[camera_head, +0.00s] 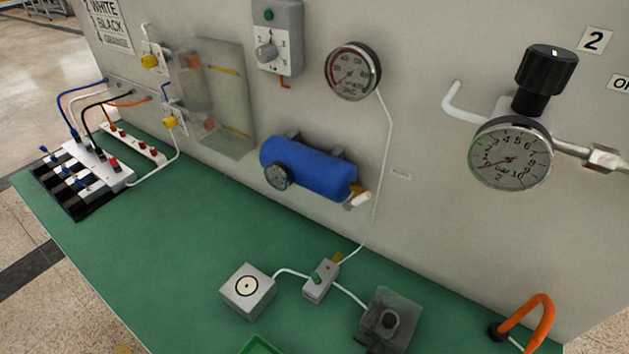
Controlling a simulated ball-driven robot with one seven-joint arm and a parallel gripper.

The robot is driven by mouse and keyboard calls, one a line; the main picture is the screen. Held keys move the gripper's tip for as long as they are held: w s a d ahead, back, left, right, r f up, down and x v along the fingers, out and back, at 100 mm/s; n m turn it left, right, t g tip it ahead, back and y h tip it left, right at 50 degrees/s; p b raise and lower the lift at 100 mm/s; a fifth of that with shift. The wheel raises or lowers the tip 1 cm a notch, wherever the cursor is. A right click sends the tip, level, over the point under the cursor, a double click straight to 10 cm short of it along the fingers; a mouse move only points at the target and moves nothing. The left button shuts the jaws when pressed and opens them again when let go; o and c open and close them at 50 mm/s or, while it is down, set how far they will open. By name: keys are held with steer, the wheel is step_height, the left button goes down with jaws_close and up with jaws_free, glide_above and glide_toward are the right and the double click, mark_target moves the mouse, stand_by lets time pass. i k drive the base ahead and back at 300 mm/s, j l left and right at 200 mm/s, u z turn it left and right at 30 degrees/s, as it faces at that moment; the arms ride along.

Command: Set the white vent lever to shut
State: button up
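A small white lever (361,199) sits on a brass fitting at the right end of the blue tank (308,167), which is mounted on the grey panel. It looks like the white vent lever. It points down and to the left from the fitting, close to the tank's end. It is small here, so I cannot tell for sure whether it stands at open or shut. My gripper is not in view.
A small gauge (277,176) sits on the tank's left end. The green bench (200,255) is clear below the tank. A square pad (247,290), a small valve block (320,280) and a grey clear box (391,318) stand in front. An orange hose (541,312) arches at right.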

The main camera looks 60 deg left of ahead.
mark_target(348, 204)
steer(key=k+j, duration=0.15)
steer(key=j, duration=0.2)
steer(key=k+j+u, duration=0.1)
steer(key=j, duration=0.25)
steer(key=k+j, duration=0.15)
steer(key=j, duration=0.25)
steer(key=k+j+u, duration=0.1)
steer(key=j, duration=0.25)
